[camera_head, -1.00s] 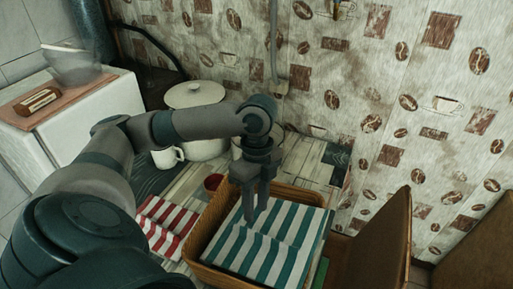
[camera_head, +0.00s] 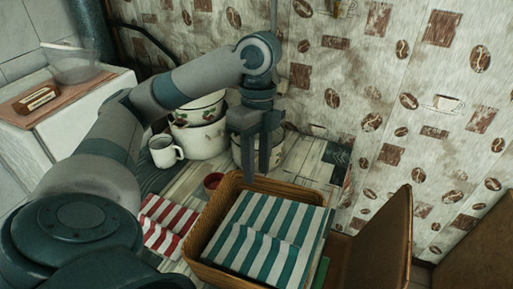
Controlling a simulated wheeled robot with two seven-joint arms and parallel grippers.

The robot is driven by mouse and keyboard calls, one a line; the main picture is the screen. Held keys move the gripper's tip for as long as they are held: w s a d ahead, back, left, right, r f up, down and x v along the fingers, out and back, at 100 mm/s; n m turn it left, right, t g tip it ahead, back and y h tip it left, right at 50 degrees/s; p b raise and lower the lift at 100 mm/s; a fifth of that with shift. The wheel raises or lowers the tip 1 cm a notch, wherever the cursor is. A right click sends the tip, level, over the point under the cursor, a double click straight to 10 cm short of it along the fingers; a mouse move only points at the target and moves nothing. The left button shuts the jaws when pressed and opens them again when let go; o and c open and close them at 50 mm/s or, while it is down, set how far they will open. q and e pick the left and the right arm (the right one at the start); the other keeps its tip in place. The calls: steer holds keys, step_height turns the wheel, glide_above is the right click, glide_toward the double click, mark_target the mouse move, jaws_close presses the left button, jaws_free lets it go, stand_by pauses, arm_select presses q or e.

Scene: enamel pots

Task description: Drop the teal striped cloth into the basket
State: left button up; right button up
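The teal and white striped cloth (camera_head: 262,238) lies spread over the basket's opening, with a fold across its middle. Its right side covers part of the rim; how deep it sits I cannot tell. The wicker basket (camera_head: 208,222) stands on the table, its back and left rim showing. My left gripper (camera_head: 257,178) is above the back rim, fingers pointing down and apart, with nothing between them. It is clear of the cloth. My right gripper is not in view.
A red striped cloth (camera_head: 168,222) lies left of the basket. A small red bowl (camera_head: 212,181), a white mug (camera_head: 164,151) and enamel pots (camera_head: 203,138) stand behind. A brown chair back (camera_head: 385,245) is at the right. The patterned wall (camera_head: 400,100) closes off the back.

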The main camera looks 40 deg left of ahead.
arm_select(q)
step_height(320, 180, up, 6)
steer(key=shift+w+a+p, duration=0.3)
steer(key=shift+w, duration=0.1)
stand_by(0.4)
stand_by(0.7)
